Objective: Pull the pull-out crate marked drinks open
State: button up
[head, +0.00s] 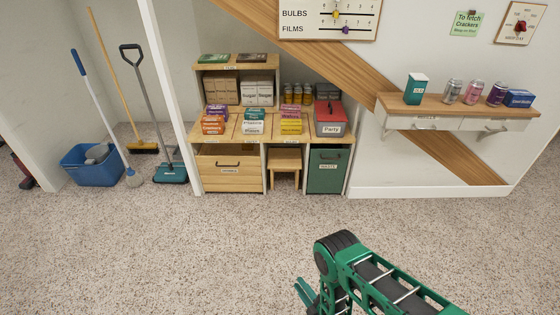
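A light wooden crate (215,180) sits in the lower left bay of the shelf unit, at floor level. My gripper (305,293) is low in the head view, out over the carpet, well in front of the unit and apart from the crate. Its green fingers are partly hidden by the arm and cut by the frame edge, so I cannot tell their opening.
A small wooden stool (284,160) and a green waste bin (327,180) stand right of the crate. A blue bucket (90,170) and a teal sweeper (171,173) stand left, beyond a white post. The speckled carpet (200,250) before the unit is clear.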

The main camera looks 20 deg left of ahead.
aim_at(235, 154)
jog(key=i, duration=2.45)
jog(key=u, duration=1.45)
jog(key=i, duration=1)
jog(key=z, duration=0.05)
